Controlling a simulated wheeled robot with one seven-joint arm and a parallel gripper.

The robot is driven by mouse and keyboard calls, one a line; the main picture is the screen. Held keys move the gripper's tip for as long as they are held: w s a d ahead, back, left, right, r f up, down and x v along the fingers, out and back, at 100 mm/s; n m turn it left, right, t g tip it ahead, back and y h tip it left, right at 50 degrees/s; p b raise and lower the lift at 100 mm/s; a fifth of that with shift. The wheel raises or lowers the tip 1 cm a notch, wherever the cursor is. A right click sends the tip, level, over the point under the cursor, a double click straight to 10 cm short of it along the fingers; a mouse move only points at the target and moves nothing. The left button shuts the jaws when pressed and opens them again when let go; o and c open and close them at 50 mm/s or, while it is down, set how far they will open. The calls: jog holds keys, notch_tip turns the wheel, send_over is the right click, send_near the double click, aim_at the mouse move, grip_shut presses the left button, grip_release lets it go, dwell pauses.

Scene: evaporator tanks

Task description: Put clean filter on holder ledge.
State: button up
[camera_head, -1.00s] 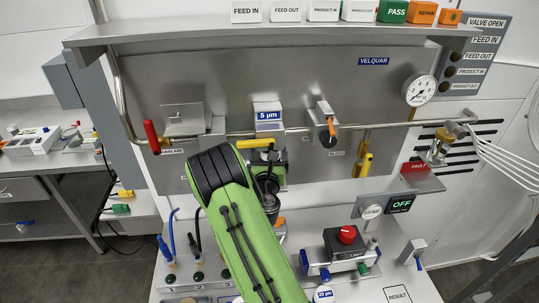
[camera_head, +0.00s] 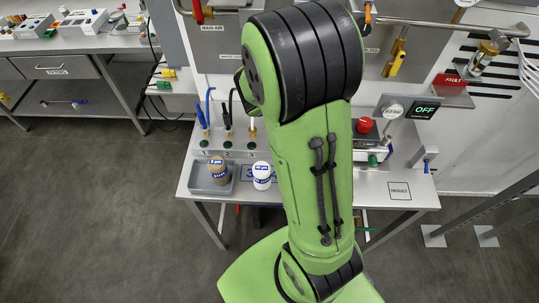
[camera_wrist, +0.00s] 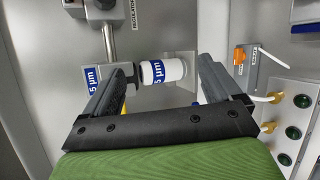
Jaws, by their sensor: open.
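A white cylindrical filter (camera_wrist: 160,72) with a blue 5 µm label is in the wrist view. One end is by the black port (camera_wrist: 132,76) of the holder block (camera_wrist: 96,76), the other against a metal ledge (camera_wrist: 182,66). It appears to rest on this ledge. My gripper (camera_wrist: 163,70) is open, its fingers apart to either side, with visible gaps to the filter. Nothing appears gripped. In the head view my arm hides the gripper, holder and ledge.
A grey tray (camera_head: 198,187) holds a brownish filter (camera_head: 217,170). Another white filter (camera_head: 262,175) stands beside it. A hose panel (camera_head: 226,140) with green knobs is behind them. A red-knob box (camera_head: 366,126) stands right of my arm. The RESULT area (camera_head: 399,190) is bare.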

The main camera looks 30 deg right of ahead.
jog(key=s+a+m+y+b, duration=0.1)
jog(key=s+a+m+y, duration=0.3)
jog(key=s+a, duration=0.5)
jog(key=s+a+m+g+y, duration=0.1)
jog(key=s+a+m+y, duration=0.4)
jog(key=a, duration=1.2)
jog(key=s+y, duration=0.2)
jog(key=s, duration=0.2)
jog(key=shift+s+r+y+b, duration=0.35)
jog(key=shift+y+b, duration=0.05)
